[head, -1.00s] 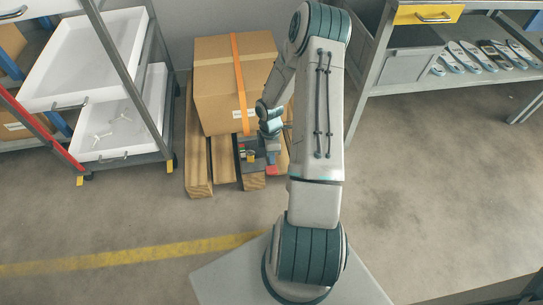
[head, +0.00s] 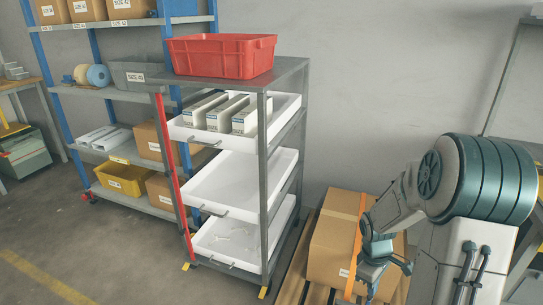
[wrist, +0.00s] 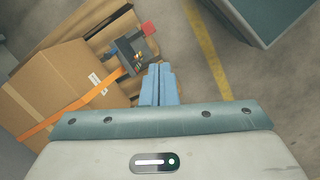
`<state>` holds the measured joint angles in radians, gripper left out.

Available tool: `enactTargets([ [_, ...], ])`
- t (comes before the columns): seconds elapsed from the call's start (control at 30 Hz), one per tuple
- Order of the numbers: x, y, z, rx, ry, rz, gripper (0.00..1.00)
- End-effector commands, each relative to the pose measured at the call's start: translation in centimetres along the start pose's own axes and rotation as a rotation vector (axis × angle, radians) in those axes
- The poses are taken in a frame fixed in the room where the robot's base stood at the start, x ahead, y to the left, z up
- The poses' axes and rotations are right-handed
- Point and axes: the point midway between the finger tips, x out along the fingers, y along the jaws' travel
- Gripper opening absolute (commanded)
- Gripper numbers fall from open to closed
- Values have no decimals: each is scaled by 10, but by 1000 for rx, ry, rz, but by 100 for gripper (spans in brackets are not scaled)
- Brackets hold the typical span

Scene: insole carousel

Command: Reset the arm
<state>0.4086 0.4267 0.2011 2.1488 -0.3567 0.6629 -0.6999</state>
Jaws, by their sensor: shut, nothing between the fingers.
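My arm fills the right side of the head view, its upper links raised and bent. My gripper (head: 371,292) hangs at the bottom of that view, in front of a cardboard box, and its tips are cut off or hard to make out. In the wrist view my gripper (wrist: 160,84) shows as two blue fingers pressed together, with nothing between them. The cardboard box with an orange strap (wrist: 62,92) lies to their left in that view, and it also shows in the head view (head: 331,249).
A grey rack (head: 264,165) holds white trays, the top one with several boxes, and a red crate (head: 221,56) on top. A blue shelf (head: 52,90) stands behind at left. The box rests on a wooden pallet (head: 292,282). Open floor (head: 90,245) lies at lower left.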

Motion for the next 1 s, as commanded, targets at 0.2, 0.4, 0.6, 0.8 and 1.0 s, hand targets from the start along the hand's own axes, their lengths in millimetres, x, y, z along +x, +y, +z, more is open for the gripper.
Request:
enactTargets([
  [0.2, -122, -33, 13, 196, 39, 72, 0],
  [0.4, -209, -72, 27, 379, 109, 103, 0],
  [0.6, -284, -114, 45, 554, 204, 101, 0],
  [0.8, -339, -155, 62, 701, 301, 62, 0],
  [1.0, -360, -176, 72, 781, 354, 23, 0],
])
